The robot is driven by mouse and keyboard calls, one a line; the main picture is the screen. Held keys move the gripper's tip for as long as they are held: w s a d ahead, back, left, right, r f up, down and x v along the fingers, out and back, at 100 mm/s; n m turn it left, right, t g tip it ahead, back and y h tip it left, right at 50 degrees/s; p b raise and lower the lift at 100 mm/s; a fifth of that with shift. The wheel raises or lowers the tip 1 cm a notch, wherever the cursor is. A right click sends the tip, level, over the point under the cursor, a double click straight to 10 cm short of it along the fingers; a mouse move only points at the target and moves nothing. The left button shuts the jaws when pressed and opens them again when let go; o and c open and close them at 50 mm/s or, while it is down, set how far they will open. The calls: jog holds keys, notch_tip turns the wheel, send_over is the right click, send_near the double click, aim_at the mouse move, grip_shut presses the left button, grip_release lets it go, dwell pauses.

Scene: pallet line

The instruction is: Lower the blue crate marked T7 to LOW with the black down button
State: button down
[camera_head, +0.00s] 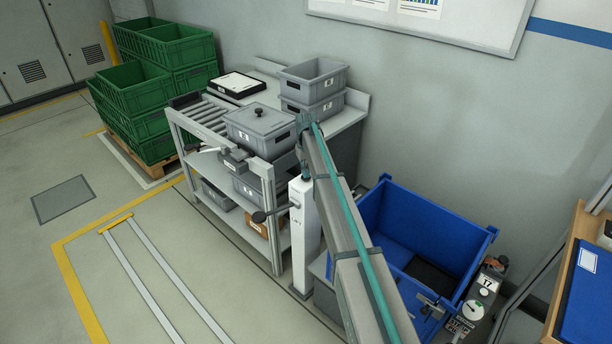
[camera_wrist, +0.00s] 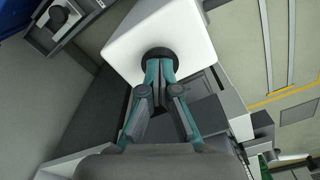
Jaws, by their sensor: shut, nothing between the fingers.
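The blue crate (camera_head: 385,215) stands low on the right, open at the top, with a dark patch on its floor. A T7 label (camera_head: 487,284) sits on a unit at its front right corner. A white post (camera_head: 303,240) stands left of the crate; its white top shows in the wrist view (camera_wrist: 195,35). A round black button (camera_wrist: 160,53) is on that top. My gripper (camera_wrist: 160,66) is shut and empty, its fingertips at the button; I cannot tell whether they press it. In the head view my arm partly hides the crate and the post.
A round gauge (camera_head: 473,309) sits below the T7 label. A grey workbench (camera_head: 345,118) with rollers and grey bins (camera_head: 260,130) stands left of the post. Green crates (camera_head: 135,95) are stacked farther left. A wooden table edge (camera_head: 570,270) is at far right. The left floor is clear.

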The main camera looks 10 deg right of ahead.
notch_tip(320, 180, up, 7)
jog(key=p, duration=0.2)
jog(key=shift+f+p, duration=0.15)
jog(key=shift+p, duration=0.15)
jog(key=shift+f, duration=0.1)
jog(key=s+f, duration=0.6)
jog(key=s, duration=1)
jog(key=s+f+m, duration=0.1)
jog(key=s+f, duration=0.4)
jog(key=s, duration=1)
jog(key=s+f, duration=0.6)
jog(key=s, duration=1)
jog(key=s+f+g, duration=0.3)
jog(key=s+f, duration=0.6)
jog(key=s, duration=0.4)
jog(key=s+f+g, duration=0.3)
jog(key=s+f, duration=0.7)
jog(key=s, duration=0.4)
jog(key=shift+s+g, duration=0.25)
jog(key=shift+g, duration=0.15)
